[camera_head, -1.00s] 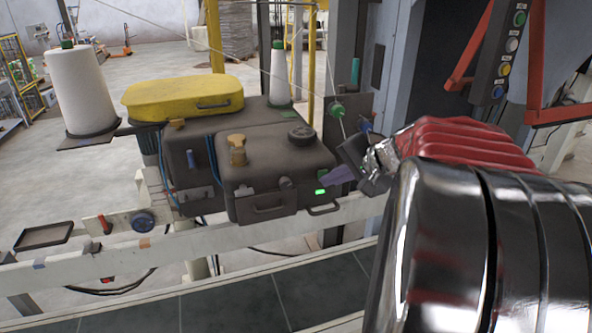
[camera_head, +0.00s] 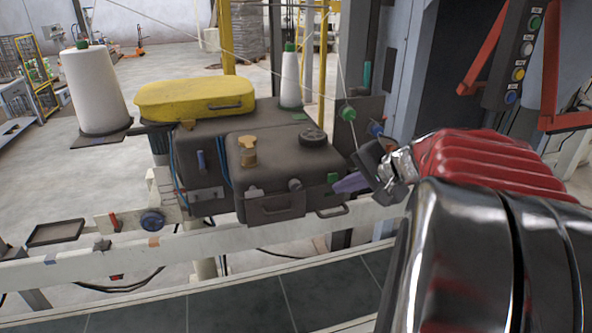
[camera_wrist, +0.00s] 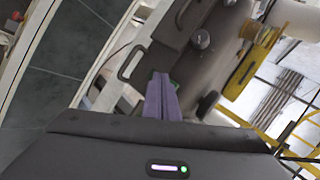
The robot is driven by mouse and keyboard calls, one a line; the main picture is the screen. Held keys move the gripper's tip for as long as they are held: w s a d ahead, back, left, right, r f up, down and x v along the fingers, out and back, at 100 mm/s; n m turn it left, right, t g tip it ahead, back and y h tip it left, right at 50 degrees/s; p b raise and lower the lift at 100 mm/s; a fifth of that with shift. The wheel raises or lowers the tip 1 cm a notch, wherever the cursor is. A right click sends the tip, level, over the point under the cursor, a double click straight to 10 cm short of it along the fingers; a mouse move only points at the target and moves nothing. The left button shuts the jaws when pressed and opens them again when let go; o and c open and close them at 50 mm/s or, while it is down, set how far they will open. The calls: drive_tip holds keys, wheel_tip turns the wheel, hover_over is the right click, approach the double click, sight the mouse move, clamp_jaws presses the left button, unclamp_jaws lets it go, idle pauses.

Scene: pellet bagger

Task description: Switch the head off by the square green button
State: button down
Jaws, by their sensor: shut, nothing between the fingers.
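The sewing head (camera_head: 280,160) is a dark grey box on a pale rail, with a yellow knob and a black cap on top. The square green button (camera_head: 333,177) is on its right front, partly covered by my gripper. My gripper (camera_head: 337,187) has purple fingers, shut and empty, with the tips at the button; contact looks likely but I cannot be sure. In the wrist view the fingers (camera_wrist: 162,80) point at the head's face, and slivers of the green button (camera_wrist: 150,75) show beside the tips. No lit green patch shows on the head's front now.
A yellow cover (camera_head: 195,97) lies behind the head. A large thread cone (camera_head: 93,88) stands at left and a smaller cone (camera_head: 290,78) behind. A box of round buttons (camera_head: 522,52) hangs at upper right between red arms. A handle (camera_head: 332,211) juts out below the fingers.

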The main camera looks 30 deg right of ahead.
drive_tip(key=s, duration=0.2)
drive_tip(key=s+a, duration=0.1)
drive_tip(key=s, duration=0.2)
drive_tip(key=shift+s+a, duration=0.35)
idle(0.5)
